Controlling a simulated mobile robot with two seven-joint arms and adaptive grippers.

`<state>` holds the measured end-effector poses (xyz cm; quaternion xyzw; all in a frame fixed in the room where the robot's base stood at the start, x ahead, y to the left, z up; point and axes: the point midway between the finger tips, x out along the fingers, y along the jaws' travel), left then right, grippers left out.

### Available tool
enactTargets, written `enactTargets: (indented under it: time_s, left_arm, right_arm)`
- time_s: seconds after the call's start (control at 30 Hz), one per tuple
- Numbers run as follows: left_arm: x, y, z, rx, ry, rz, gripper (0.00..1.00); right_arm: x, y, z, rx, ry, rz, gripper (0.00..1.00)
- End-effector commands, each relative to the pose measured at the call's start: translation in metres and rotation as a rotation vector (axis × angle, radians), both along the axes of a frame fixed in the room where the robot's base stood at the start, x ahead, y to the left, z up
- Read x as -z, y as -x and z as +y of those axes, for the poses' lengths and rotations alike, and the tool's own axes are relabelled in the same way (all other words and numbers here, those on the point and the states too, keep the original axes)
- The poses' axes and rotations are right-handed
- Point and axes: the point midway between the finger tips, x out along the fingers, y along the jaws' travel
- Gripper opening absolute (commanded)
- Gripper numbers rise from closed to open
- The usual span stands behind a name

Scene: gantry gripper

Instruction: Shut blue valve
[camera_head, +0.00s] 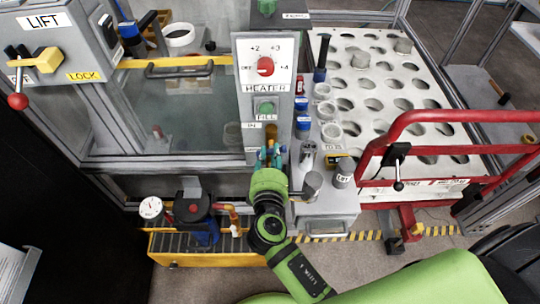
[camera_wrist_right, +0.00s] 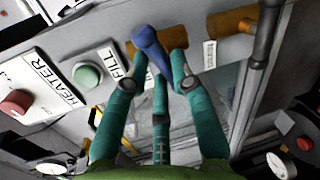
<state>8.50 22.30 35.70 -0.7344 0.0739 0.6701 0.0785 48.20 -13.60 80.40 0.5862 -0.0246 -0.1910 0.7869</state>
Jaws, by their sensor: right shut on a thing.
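The blue valve's handle (camera_wrist_right: 150,45) shows in the right wrist view, on a brown-orange pipe (camera_wrist_right: 172,37) beside the FILL label. The handle slants across the pipe, and its lower end lies between my teal fingers. My right gripper (camera_wrist_right: 158,66) is shut on this handle. In the head view my right gripper (camera_head: 270,155) is at the brown pipe (camera_head: 271,133) below the green FILL button. There the fingers mostly hide the handle. My left gripper is not in view.
The heater panel (camera_head: 264,75) with a red knob is above the pipe. A pump with a gauge (camera_head: 151,208) stands in a yellow-edged tray (camera_head: 208,259) at lower left. Bottles and cups, including a grey cup (camera_head: 312,184), are close right of my gripper. A red rail (camera_head: 450,116) is further right.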

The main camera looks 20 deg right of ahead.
Motion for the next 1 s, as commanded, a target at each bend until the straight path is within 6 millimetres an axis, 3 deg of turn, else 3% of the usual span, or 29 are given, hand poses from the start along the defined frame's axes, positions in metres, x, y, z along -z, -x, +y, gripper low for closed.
enactTargets:
  time_s: [0.43,1.0]
  left_arm:
    - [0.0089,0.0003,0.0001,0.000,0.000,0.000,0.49]
    - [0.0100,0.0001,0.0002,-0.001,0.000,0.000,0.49]
  right_arm:
    - [0.0004,0.0007,-0.0023,0.000,-0.265,-0.076,0.00]
    - [-0.0006,0.0006,-0.0025,0.000,-0.324,-0.093,0.00]
